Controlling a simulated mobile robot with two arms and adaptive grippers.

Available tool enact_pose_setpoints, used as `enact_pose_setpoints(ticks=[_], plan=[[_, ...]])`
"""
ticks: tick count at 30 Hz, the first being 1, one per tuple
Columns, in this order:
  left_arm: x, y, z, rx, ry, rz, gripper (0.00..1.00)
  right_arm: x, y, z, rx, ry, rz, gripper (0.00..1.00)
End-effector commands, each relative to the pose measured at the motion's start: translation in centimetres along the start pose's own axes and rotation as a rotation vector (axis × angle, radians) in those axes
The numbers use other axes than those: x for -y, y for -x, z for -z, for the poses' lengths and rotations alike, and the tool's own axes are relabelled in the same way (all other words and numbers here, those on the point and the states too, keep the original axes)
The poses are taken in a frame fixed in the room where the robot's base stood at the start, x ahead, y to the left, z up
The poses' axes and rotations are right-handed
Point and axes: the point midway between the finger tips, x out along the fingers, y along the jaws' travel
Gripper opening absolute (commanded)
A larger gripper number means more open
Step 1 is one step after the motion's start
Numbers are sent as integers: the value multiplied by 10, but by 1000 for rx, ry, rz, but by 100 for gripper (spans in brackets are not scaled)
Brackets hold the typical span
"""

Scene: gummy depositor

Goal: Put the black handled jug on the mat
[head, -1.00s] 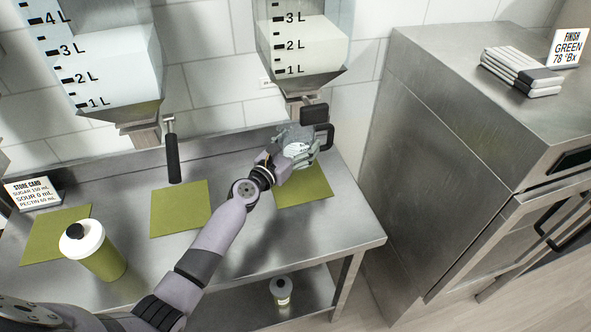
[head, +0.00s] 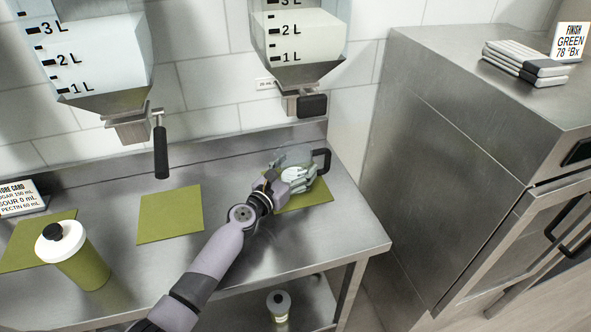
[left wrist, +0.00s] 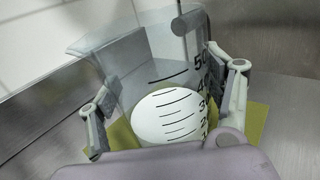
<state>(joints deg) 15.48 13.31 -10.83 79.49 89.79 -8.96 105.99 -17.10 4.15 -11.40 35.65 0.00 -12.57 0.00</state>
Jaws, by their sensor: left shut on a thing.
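The clear jug with a black handle (head: 322,160) is in the grasp of my left gripper (head: 291,179) at the right of the bench. The left wrist view shows the jug (left wrist: 157,75) upright between the two fingers, with black graduation marks and a white oval area on its front. A green mat (head: 318,195) lies under and around the jug, partly hidden by jug and gripper; its edge also shows in the left wrist view (left wrist: 257,122). I cannot tell whether the jug's base touches the mat. My right gripper is out of view.
Two more green mats lie to the left, one bare (head: 168,213). A white-lidded green bottle (head: 77,258) stands by the far-left mat. Dispensers hang above, the right one (head: 300,40) over the jug. A steel cabinet (head: 440,150) stands right of the bench.

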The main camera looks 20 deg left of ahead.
Motion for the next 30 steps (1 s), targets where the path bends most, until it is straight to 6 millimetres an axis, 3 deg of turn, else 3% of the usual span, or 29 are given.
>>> enact_pose_setpoints(ticks=[4,5,6,13,25,30], plan=[[0,0,4,1,1,0,23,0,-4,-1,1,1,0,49],[0,0,3,0,0,0,75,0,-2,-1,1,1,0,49],[0,0,2,0,0,0,78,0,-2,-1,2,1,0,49],[0,0,2,0,0,0,93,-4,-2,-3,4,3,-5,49],[0,0,-2,0,0,0,94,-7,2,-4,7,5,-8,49],[0,22,0,-2,1,1,94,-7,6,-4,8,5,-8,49]])
